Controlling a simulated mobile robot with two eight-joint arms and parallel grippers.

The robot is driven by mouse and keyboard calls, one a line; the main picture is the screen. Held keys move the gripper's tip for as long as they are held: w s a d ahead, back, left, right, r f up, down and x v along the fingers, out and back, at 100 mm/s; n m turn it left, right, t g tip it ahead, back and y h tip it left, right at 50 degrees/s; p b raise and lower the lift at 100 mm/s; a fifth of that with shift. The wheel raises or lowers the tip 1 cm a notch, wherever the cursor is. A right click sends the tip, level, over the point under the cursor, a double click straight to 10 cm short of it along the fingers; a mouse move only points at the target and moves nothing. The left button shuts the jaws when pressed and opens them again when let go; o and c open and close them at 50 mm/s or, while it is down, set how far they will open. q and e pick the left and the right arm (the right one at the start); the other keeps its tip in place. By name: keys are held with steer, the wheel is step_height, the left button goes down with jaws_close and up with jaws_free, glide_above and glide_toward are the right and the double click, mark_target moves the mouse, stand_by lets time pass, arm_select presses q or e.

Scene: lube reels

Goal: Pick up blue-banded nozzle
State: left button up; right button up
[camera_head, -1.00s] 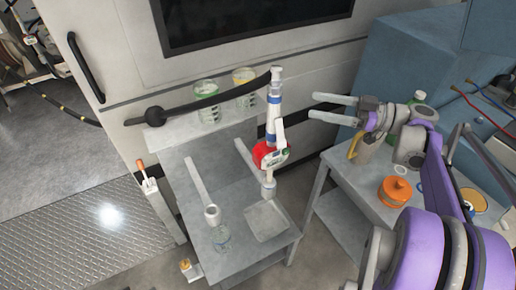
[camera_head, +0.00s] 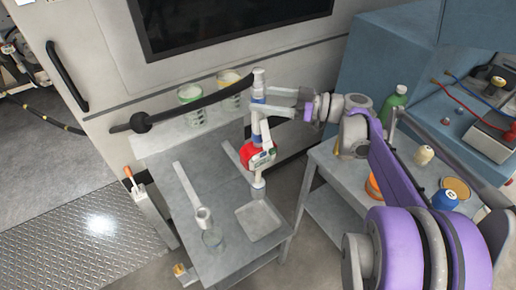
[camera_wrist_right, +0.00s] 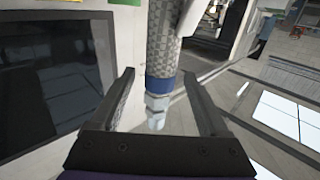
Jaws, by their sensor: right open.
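The blue-banded nozzle (camera_head: 258,120) stands upright in the head view, with a white and grey upper part, blue bands and a red and white body lower down. Its lower end is at a bracket over the small grey table. My right gripper (camera_head: 258,101) is open at its upper part. In the right wrist view the nozzle's patterned shaft and blue band (camera_wrist_right: 163,84) appear between the two open fingers of the gripper (camera_wrist_right: 160,88), with clearance on both sides. Whether a finger touches it I cannot tell. My left gripper is not in view.
Two clear beakers (camera_head: 190,105) stand at the back. A square tray (camera_head: 260,220) lies on the grey table. A side table to the right carries a green bottle (camera_head: 394,104) and an orange container (camera_head: 373,188).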

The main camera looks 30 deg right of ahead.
jaws_close()
stand_by(0.3)
stand_by(1.1)
